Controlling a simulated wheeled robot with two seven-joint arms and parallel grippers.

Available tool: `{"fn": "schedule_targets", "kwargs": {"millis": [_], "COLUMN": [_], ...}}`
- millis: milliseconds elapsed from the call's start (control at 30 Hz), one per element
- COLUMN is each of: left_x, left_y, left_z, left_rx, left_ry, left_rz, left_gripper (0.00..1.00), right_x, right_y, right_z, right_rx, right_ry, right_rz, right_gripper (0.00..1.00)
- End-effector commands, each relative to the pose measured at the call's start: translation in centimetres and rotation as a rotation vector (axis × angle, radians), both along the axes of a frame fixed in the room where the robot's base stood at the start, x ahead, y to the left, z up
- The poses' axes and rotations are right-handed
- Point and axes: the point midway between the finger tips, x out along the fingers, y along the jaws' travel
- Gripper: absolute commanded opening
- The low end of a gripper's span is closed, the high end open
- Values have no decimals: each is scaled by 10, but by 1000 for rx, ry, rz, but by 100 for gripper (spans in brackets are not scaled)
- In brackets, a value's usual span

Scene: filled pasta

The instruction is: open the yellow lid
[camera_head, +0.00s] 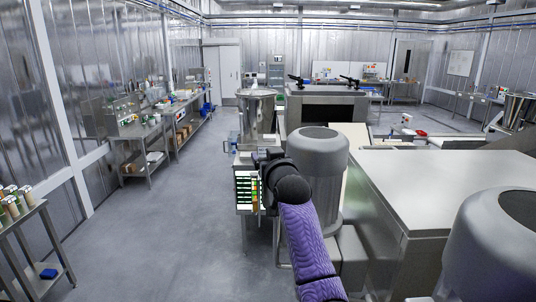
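I cannot make out a yellow lid in this view. One arm of mine, with a purple sleeve, comes up from the bottom just right of the middle and leans left; I take it for my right arm. Its dark gripper (264,156) is in front of a steel machine with a round metal hopper (258,112) on top. The fingers are too small and dark to show whether they are open or shut. A panel with green and yellow strips (245,191) is on the machine just below the gripper. My other gripper is not in view.
A grey cylinder (318,150) stands close right of the arm. A steel counter (440,185) and a larger grey cylinder (490,250) fill the right. A side table (30,222) with containers is at the left edge. The grey floor (160,235) is clear left of the machine.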

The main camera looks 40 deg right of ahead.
Motion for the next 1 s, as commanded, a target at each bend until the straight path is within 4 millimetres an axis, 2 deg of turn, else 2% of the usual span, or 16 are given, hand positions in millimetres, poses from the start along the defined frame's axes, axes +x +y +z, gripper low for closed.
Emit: {"fn": "schedule_targets", "kwargs": {"millis": [200,233,567,1000], "left_x": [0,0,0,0], "left_y": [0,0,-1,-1], "left_z": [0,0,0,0], "left_rx": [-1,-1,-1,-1], "left_ry": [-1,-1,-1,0], "left_rz": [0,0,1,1], "left_gripper": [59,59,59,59], "right_x": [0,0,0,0], "right_y": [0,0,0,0], "right_z": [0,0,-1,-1], "right_rx": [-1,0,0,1], "right_ry": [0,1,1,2], "right_rz": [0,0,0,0], "right_gripper": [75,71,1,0]}}
